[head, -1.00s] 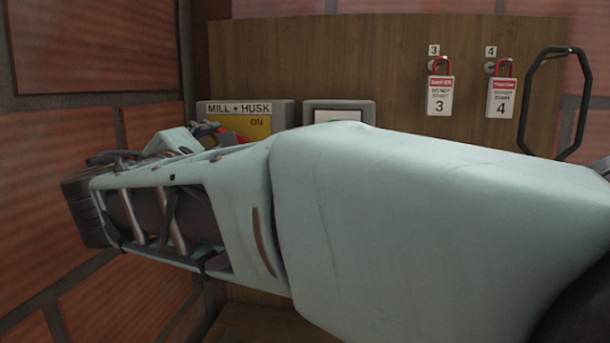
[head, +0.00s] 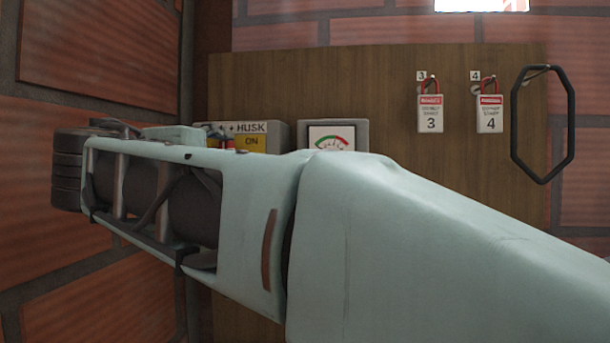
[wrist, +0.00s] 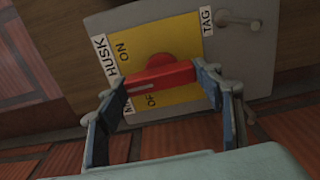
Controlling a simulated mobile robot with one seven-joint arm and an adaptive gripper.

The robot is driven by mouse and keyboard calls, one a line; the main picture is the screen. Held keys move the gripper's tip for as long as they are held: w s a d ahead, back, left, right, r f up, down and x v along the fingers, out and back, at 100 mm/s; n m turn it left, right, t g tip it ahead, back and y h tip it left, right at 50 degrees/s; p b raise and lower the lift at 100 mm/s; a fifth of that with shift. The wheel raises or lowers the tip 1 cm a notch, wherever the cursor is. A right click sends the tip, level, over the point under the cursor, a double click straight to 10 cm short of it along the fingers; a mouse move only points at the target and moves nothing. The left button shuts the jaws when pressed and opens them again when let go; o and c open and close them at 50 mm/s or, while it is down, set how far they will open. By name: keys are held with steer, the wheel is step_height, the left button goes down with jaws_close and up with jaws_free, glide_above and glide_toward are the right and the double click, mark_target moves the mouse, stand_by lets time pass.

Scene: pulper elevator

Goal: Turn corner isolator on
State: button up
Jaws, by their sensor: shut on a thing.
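The corner isolator is a grey box with a yellow plate, labelled MILL + HUSK. In the head view the isolator (head: 277,133) is partly hidden behind my arm. In the wrist view the isolator (wrist: 262,72) shows its yellow plate, the word ON and part of OFF. Its red handle (wrist: 158,77) has a round red hub behind it and crosses the plate between these words. My gripper (wrist: 156,83) is shut on the red handle, one finger at each end. In the head view my arm hides most of the gripper and handle.
A gauge box (head: 361,133) stands right of the isolator. Tags 3 (head: 430,114) and 4 (head: 489,114) hang from red padlocks on the wooden board (head: 300,80). A black loop handle (head: 571,110) is at the right. A brick wall (head: 90,45) stands close on the left.

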steer(key=shift+m, duration=0.3)
steer(key=o, duration=1.2)
steer(key=shift+c, duration=0.2)
